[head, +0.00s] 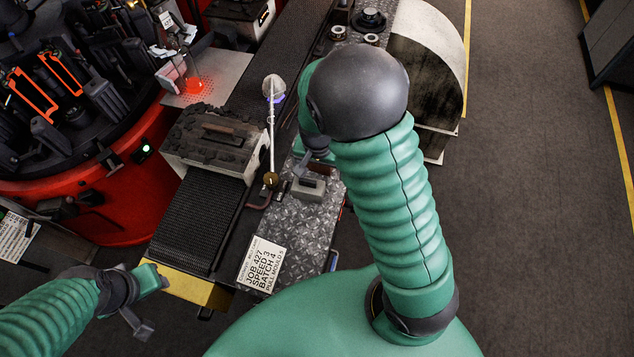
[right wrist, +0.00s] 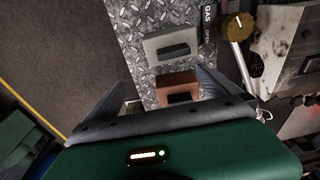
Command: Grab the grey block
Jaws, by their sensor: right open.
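The grey block (head: 303,194) lies on the diamond-pattern metal plate (head: 305,235) in the head view, just below my right gripper. In the right wrist view the grey block (right wrist: 172,38) shows a dark recess and lies beyond a reddish-brown block (right wrist: 174,78). My right gripper (right wrist: 178,72) is open and empty, its fingers spread to either side of the brown block, with the grey block farther out. In the head view my right arm hides most of that gripper. My left gripper (head: 155,306) is open and empty at the lower left, near the conveyor's yellow end.
A mould box (head: 218,140) with dark sand sits on the black conveyor (head: 195,215). A thin lever (head: 270,130) and brass knob (right wrist: 238,26) stand close to the blocks. A job card (head: 262,264) lies on the plate. The red rotary machine (head: 130,200) is at left; open floor is right.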

